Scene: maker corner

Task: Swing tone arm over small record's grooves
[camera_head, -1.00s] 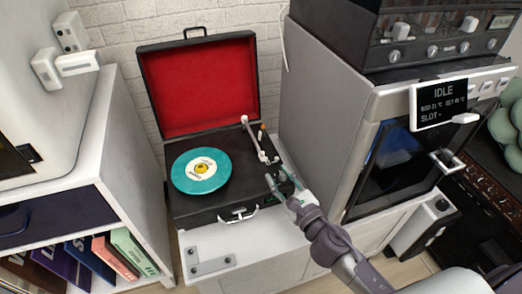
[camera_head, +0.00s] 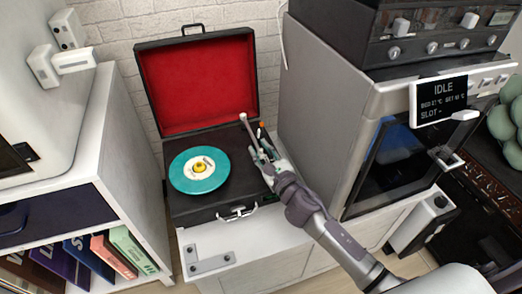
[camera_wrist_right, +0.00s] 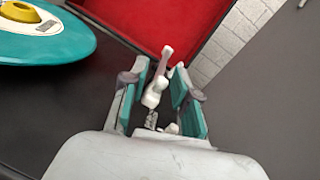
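The small teal record (camera_head: 182,180) with a yellow centre lies flat on the black record player (camera_head: 205,210), whose red-lined lid stands open. The white tone arm (camera_head: 246,131) is on the right of the deck, off the record. My right gripper (camera_head: 264,155) is at the tone arm's near end. In the right wrist view, my gripper (camera_wrist_right: 160,80) has its teal fingers apart, one on each side of the tone arm (camera_wrist_right: 154,93). I cannot tell whether either finger touches it. The record (camera_wrist_right: 60,47) shows at upper left there. My left gripper is out of view.
The open lid (camera_head: 200,85) stands behind the deck. A grey oven-like machine (camera_head: 400,160) is close on the right, and a white shelf (camera_head: 100,150) with books is on the left.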

